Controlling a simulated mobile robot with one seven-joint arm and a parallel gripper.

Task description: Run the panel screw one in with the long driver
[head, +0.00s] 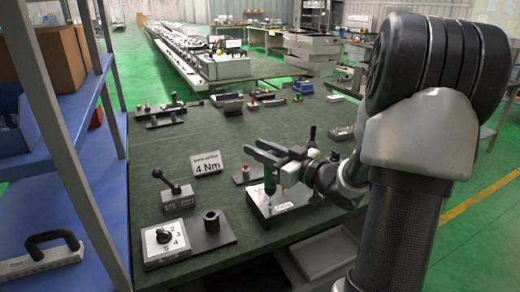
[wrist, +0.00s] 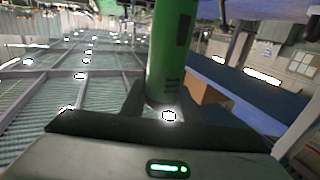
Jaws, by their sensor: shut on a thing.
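My gripper (head: 264,153) is shut on the green long driver (head: 270,178) above the near right part of the green bench. The driver hangs roughly upright, shaft down, over a dark flat panel (head: 262,217) with a white label. I cannot tell whether its tip touches the panel or a screw. In the wrist view the green handle (wrist: 172,50) stands between the dark fingers (wrist: 150,100). The panel screw is too small or hidden to make out.
A "4 Nm" sign (head: 207,164), a lever block (head: 177,192), a numbered dial box (head: 165,243) and a plate with a black socket (head: 212,222) stand left of the panel. Several small parts lie farther back. A blue shelf rack (head: 85,160) borders the left.

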